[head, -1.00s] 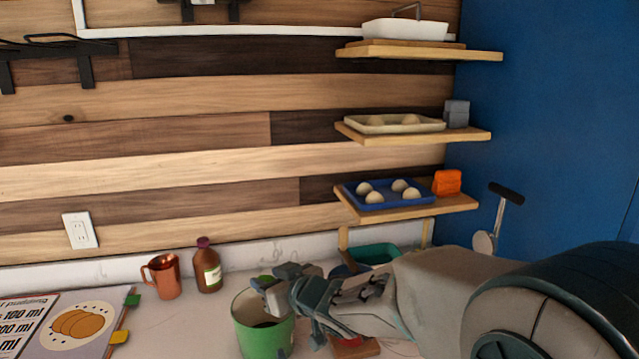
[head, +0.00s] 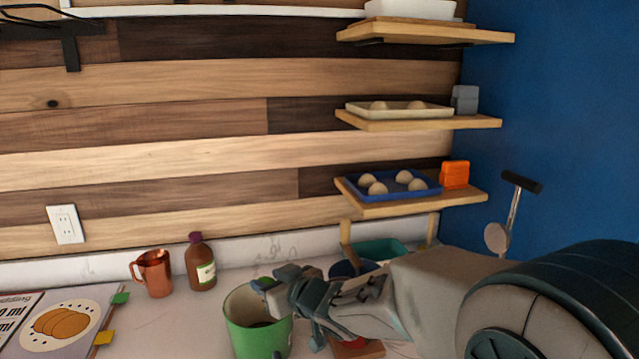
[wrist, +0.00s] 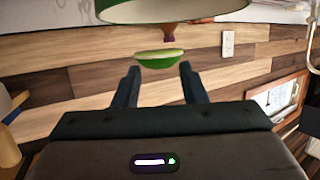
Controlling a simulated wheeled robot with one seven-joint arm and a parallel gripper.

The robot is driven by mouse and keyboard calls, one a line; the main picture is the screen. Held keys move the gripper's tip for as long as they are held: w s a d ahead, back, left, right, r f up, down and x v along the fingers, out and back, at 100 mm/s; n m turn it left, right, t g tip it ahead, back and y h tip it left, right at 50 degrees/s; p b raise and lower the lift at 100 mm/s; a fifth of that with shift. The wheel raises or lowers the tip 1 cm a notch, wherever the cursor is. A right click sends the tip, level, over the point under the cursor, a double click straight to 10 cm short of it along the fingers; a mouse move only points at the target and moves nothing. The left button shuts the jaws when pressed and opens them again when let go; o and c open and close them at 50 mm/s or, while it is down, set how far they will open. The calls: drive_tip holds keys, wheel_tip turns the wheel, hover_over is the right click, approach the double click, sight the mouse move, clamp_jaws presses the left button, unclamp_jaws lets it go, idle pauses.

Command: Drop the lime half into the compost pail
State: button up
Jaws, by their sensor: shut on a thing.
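The compost pail appears to be the green pail (head: 258,336) with a pale inside, standing upright and open on the counter in the head view. Its rim and wall also show at the top of the wrist view (wrist: 170,10). My gripper (head: 264,284) is at the pail's mouth, over its right side. In the wrist view my gripper (wrist: 160,74) is shut on the lime half (wrist: 160,57), a green rind with a pale cut face between the fingertips. The lime half is hidden or too small to make out in the head view.
A copper mug (head: 154,273) and a brown bottle (head: 200,264) stand behind the pail to the left. An open cookbook (head: 62,322) lies at far left. A teal container (head: 378,252) and a reddish block (head: 355,346) are near my arm. Shelves (head: 420,203) hang above.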

drive_tip(key=shift+f, duration=0.55)
drive_tip(key=o, duration=1.1)
drive_tip(key=shift+s+r, duration=0.1)
drive_tip(key=p+v, duration=0.1)
drive_tip(key=v, duration=1.2)
drive_tip(key=shift+s+d+r, duration=0.1)
drive_tip(key=shift+s+d, duration=0.1)
drive_tip(key=shift+d, duration=0.05)
drive_tip(key=shift+d, duration=0.1)
